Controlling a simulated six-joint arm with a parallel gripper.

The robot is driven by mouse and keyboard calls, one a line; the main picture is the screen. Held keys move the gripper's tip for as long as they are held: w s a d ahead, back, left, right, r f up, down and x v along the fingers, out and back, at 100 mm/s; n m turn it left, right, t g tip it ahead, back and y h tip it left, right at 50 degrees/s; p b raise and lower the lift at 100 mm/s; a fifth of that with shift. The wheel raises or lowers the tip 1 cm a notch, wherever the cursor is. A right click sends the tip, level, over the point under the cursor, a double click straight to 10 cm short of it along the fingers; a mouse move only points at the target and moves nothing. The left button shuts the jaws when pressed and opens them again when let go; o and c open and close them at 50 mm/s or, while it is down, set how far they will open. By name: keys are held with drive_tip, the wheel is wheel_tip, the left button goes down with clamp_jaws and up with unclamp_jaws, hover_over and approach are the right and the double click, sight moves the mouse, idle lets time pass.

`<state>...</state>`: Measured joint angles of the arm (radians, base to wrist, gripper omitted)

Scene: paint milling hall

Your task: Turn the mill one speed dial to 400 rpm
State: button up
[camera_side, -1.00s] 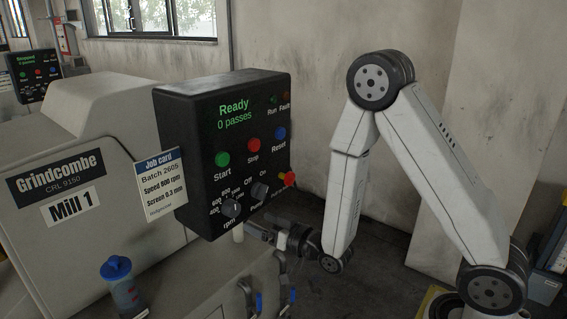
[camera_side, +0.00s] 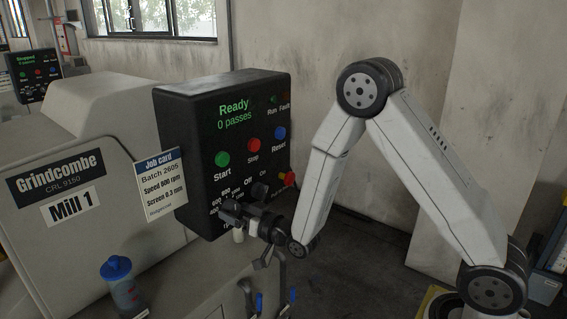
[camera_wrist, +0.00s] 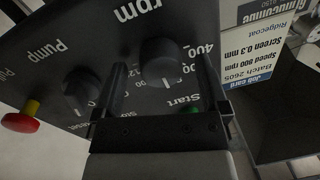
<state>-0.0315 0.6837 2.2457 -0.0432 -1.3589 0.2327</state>
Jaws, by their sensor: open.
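The mill one speed dial (camera_wrist: 160,62) is a dark round knob on the black control panel, with "rpm" and white scale numbers beside it. In the wrist view my gripper (camera_wrist: 162,68) is open, with one finger on each side of the dial. I cannot tell whether the fingers touch it. In the side view my gripper (camera_side: 231,211) is in front of the lower left of the panel and hides the dial.
The panel (camera_side: 208,155) reads "Ready, 0 passes". Beside the dial is the pump knob (camera_wrist: 82,88); beyond it is a red button on yellow (camera_wrist: 20,117). The green Start button (camera_side: 222,159) is above. A job card (camera_side: 162,190) hangs at the left. A blue-lidded bottle (camera_side: 122,285) stands below.

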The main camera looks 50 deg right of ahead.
drive_tip(key=shift+w, duration=0.2)
clamp_jaws()
